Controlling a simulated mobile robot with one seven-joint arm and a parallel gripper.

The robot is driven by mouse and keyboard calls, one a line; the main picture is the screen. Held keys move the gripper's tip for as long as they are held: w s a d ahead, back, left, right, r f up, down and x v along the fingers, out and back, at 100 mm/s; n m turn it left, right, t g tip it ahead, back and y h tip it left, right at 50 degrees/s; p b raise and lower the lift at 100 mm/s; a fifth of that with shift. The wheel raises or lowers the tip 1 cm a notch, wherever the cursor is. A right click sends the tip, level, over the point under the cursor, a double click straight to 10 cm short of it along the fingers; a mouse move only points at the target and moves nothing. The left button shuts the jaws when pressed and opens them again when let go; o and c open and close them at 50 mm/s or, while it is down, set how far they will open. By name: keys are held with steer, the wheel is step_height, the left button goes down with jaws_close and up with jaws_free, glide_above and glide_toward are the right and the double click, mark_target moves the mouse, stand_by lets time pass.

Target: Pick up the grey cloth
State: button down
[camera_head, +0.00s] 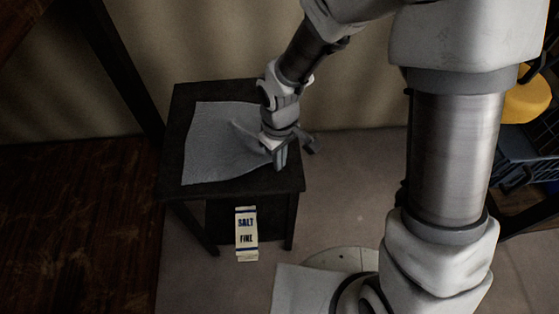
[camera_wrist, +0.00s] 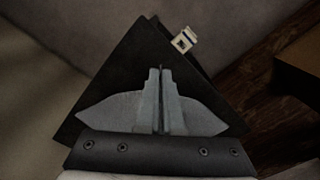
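The grey cloth (camera_head: 215,143) lies spread on top of a small dark table (camera_head: 172,172) in the head view. It looks mostly flat. My gripper (camera_head: 281,162) points down at the cloth's right edge, close to the table's right side. In the wrist view the two fingers of my gripper (camera_wrist: 161,72) stand together with only a thin dark line between them. Grey pointed shapes flank the fingers and look like finger parts. I cannot make out the cloth between the fingertips. The gripper covers part of the cloth's right edge.
A carton marked SALT FINE (camera_head: 246,234) stands below the table's front edge; it also shows in the wrist view (camera_wrist: 183,42). A dark crate (camera_head: 520,165) and a yellow object (camera_head: 528,95) are at the right. A wall (camera_head: 210,45) is behind the table. Floor right of the table is clear.

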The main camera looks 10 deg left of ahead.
step_height(320, 180, up, 5)
steer(key=p, duration=0.3)
step_height(320, 180, up, 36)
steer(key=p, duration=2.6)
